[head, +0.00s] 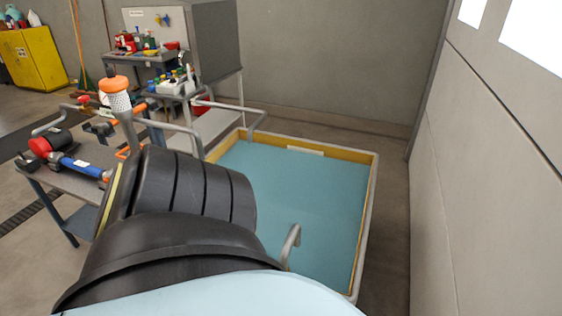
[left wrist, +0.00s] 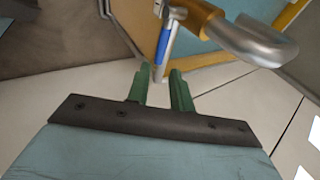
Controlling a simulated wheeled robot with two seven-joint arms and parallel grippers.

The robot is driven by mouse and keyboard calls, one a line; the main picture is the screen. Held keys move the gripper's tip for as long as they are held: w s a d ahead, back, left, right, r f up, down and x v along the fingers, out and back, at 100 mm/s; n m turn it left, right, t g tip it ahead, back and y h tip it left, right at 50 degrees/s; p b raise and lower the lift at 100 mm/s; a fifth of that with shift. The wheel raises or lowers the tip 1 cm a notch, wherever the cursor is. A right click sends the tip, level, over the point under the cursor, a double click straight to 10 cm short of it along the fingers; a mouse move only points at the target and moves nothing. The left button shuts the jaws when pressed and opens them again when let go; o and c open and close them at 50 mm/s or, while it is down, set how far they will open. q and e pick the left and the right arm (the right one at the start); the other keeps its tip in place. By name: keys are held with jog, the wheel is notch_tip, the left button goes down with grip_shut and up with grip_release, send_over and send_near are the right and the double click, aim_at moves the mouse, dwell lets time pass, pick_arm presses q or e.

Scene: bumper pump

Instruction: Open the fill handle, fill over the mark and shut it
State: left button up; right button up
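A blue lever-like handle (left wrist: 164,42) with a pale metal end shows in the left wrist view, beside an orange fitting (left wrist: 200,18) with a curved silver end (left wrist: 262,45). I cannot tell if it is the fill handle. My left gripper (left wrist: 160,75) has green fingers with an empty gap between them. The handle's lower end appears just past the fingertips; I cannot tell how far away. No fill mark is readable. My right gripper is not in view.
A grey table (head: 90,183) at the left holds a blue-and-red tool (head: 75,163). A large blue-floored tray with a wooden-coloured rim (head: 367,200) fills the middle. A bench with bottles (head: 180,85) stands behind. A wall (head: 480,190) closes the right side.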

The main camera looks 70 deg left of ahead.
pick_arm(q)
jog(key=shift+v, duration=1.8)
